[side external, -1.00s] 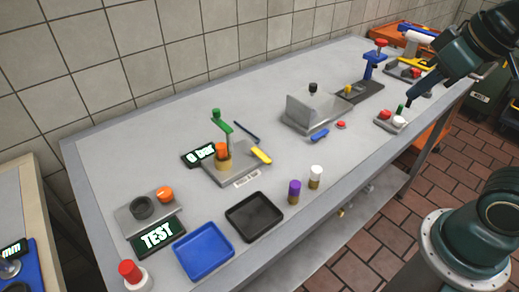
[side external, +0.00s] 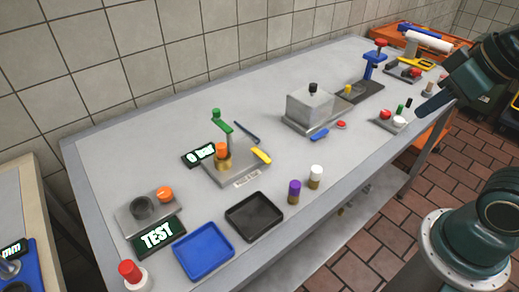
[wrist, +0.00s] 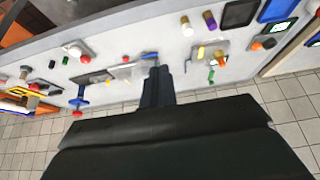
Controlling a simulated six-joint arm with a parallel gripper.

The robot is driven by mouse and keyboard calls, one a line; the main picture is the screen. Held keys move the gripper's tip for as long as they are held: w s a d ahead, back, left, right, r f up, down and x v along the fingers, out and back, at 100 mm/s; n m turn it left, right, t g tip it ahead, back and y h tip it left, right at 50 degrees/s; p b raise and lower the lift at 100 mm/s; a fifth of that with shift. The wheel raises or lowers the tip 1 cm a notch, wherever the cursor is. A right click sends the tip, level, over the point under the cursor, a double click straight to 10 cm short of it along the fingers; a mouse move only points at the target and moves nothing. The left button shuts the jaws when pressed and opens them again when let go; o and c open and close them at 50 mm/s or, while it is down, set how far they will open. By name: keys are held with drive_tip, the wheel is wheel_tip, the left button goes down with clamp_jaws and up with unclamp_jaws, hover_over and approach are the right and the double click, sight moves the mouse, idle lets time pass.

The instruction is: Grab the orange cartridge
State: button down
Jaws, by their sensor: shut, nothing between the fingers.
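The orange cartridge (side external: 222,151), with an orange cap and a gold lower part, stands upright in the grey fixture (side external: 245,179) under a green-topped post (side external: 216,114). It also shows small in the wrist view (wrist: 221,60). My gripper (side external: 424,112) is at the far right, near the bench's front edge and well away from the cartridge. In the wrist view my gripper (wrist: 157,72) is shut and empty, with its fingers together.
Purple (side external: 294,191) and white (side external: 315,176) cartridges stand near the front edge. A black tray (side external: 254,216) and a blue tray (side external: 204,251) lie at the left front. A grey box (side external: 310,107) stands mid-bench. A button box (side external: 387,124) is near my gripper.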

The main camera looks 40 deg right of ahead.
drive_tip(key=c, duration=2.2)
unclamp_jaws()
drive_tip(key=c, duration=1.1)
unclamp_jaws()
drive_tip(key=w, duration=0.1)
drive_tip(key=n+g+y, duration=0.3)
drive_tip(key=n+g, duration=0.1)
drive_tip(key=n, duration=1)
hover_over(222, 145)
drive_tip(key=s+d, duration=0.1)
drive_tip(key=d, duration=0.2)
wheel_tip(222, 145, down, 7)
drive_tip(key=shift+m, duration=0.3)
drive_tip(key=shift+s+x, duration=0.15)
drive_tip(key=shift+x, duration=1.9)
drive_tip(key=shift+s+x, duration=0.15)
drive_tip(key=shift+x, duration=1.9)
